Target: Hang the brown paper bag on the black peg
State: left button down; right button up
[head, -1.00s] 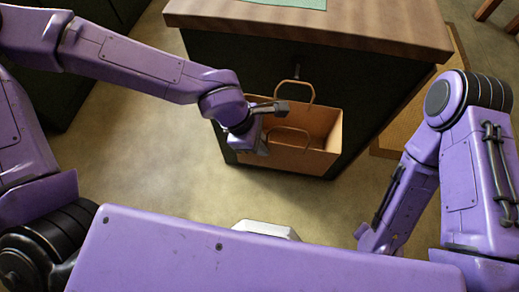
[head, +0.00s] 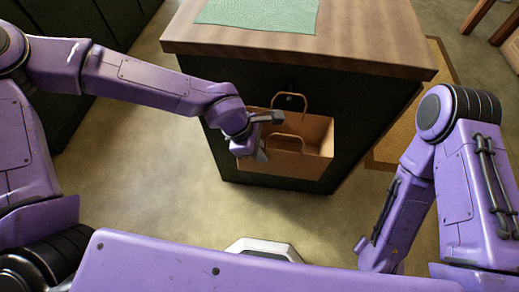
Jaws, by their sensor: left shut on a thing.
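The brown paper bag (head: 308,163) is open-topped and upright against the dark front of the counter, with two looped handles. My left gripper (head: 266,137) is shut on the bag at its upper left side; the exact grip is partly hidden by the fingers. The black peg (head: 290,98) sticks out of the dark front, below the wooden top. The far handle's loop frames the peg in the picture; I cannot tell whether the loop is over the peg or in front of it. My right gripper is not in view; only its arm shows at the right.
The counter has a wooden top (head: 380,52) with a green cloth (head: 258,14) on it. A tan mat (head: 402,140) lies on the floor at its right. The floor before the counter is clear.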

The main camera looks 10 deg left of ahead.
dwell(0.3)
pick_arm(q)
jog(key=c, duration=1.2)
grip_release()
jog(key=shift+o, duration=0.2)
jog(key=shift+r, duration=0.1)
jog(key=p+v, duration=0.7)
jog(key=p, duration=0.3)
jog(key=shift+a+r, duration=0.2)
jog(key=shift+r, duration=0.2)
